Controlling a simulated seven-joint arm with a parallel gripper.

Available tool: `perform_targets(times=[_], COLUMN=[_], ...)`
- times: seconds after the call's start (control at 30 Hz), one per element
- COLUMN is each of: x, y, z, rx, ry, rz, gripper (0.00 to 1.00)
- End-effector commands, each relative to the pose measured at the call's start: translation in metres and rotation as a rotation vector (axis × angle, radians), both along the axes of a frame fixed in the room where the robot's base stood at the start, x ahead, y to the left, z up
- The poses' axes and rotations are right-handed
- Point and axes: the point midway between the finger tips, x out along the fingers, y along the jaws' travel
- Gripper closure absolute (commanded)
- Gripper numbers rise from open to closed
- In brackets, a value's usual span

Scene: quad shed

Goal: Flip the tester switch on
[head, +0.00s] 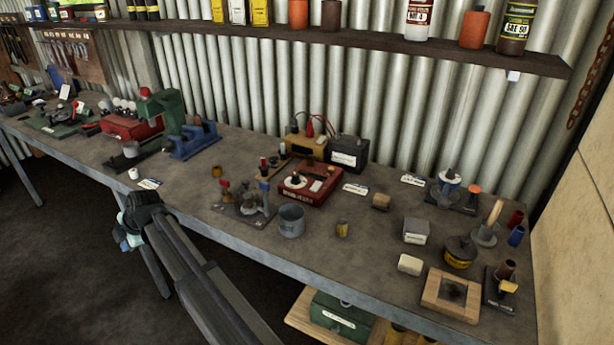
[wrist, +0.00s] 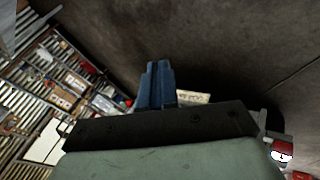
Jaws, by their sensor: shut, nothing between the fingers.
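A red box (head: 309,185) with a round dial and pale labels sits mid-bench in the head view. It looks like the tester; its switch is too small to make out. My gripper (head: 127,240) hangs off the bench's front edge, well to the left of the red box and apart from it. In the wrist view, the blue fingers of my gripper (wrist: 158,68) are together with nothing held. The red box cannot be surely identified in the wrist view.
A tan unit with leads (head: 307,144) and a dark battery (head: 348,153) stand behind the red box. A metal cup (head: 291,221) and a metal plate with small upright parts (head: 243,212) stand in front. A green-and-red machine (head: 160,115) is at left. A shelf (head: 330,43) runs above.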

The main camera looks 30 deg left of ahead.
Motion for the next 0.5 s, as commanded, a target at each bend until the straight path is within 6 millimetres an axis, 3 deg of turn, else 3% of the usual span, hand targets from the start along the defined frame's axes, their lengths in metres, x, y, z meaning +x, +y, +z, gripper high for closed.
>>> perform_targets(times=[0.03, 0.3, 0.43, 0.5], x=[-0.003, -0.004, 0.012, 0.03], y=[0.01, 0.031, 0.03, 0.023], z=[0.021, 0.115, 0.153, 0.173], rx=[0.02, 0.085, 0.084, 0.068], ry=[-0.04, -0.247, -0.314, -0.334], rz=[0.038, 0.196, 0.215, 0.196], gripper=[1.0, 1.0, 1.0, 1.0])
